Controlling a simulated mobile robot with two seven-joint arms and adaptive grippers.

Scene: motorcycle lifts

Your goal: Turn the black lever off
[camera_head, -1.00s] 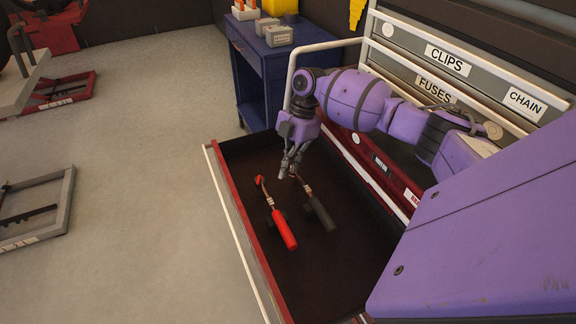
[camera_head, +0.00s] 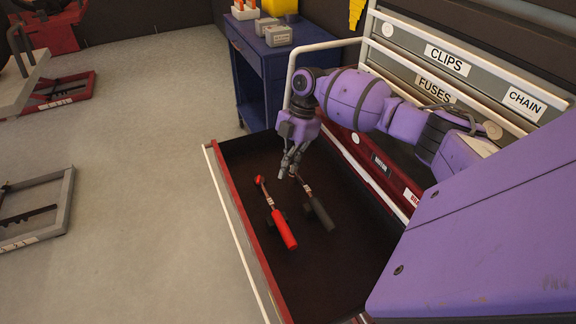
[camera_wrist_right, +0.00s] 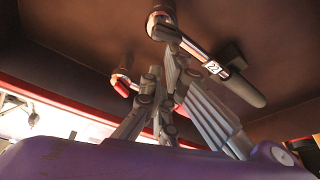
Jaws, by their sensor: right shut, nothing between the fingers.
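The black lever (camera_head: 320,212) lies in an open dark drawer, with its grip toward the front of the picture. The red lever (camera_head: 284,229) is just left of it. My right gripper (camera_head: 287,174) is shut and empty, pointing down at the far end of the black lever. In the right wrist view my right gripper (camera_wrist_right: 169,70) is close to the base of the black lever (camera_wrist_right: 240,86); I cannot tell whether they touch. The red lever (camera_wrist_right: 180,110) is partly hidden behind the fingers there. My left gripper is not in view.
The drawer has a red and white front rim (camera_head: 240,238) on its left. A cabinet with labelled drawers (camera_head: 447,62) stands behind my right arm. A blue workbench (camera_head: 262,75) stands beyond the drawer. The floor to the left is mostly free.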

